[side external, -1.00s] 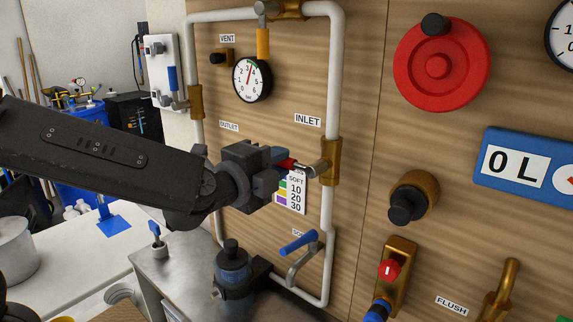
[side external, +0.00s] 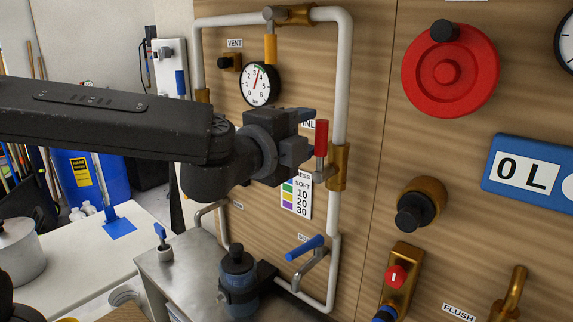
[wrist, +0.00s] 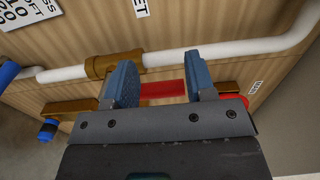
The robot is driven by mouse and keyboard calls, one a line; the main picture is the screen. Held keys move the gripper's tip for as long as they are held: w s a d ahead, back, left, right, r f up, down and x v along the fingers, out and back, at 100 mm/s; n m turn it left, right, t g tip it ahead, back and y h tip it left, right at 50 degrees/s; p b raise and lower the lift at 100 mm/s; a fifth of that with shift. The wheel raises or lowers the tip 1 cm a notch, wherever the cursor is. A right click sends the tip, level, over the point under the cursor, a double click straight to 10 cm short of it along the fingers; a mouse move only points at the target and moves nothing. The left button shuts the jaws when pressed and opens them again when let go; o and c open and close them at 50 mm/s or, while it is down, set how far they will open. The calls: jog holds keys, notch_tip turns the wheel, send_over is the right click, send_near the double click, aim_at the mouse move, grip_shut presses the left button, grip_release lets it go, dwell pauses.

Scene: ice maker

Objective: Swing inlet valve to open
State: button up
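The inlet valve has a brass body (side external: 338,166) on the white vertical pipe, under the partly hidden INLET label. Its red handle (side external: 321,138) stands upright, roughly parallel to the pipe. My gripper (side external: 306,133) is just left of the handle, level with it. In the wrist view, the blue-grey fingers (wrist: 160,85) are spread apart, and part of the red handle (wrist: 166,88) shows in the gap between them. I cannot tell whether a finger touches it. The valve body (wrist: 113,64) lies beyond the left finger.
A pressure gauge (side external: 260,83) and hardness chart (side external: 297,196) are on the wooden panel. A red wheel (side external: 449,70) and black knob (side external: 417,214) are to the right.

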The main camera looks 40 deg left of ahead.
jog(key=shift+d+f, duration=0.35)
jog(key=shift+f, duration=0.05)
jog(key=shift+c, duration=0.3)
jog(key=s, duration=0.7)
jog(key=shift+a, duration=0.15)
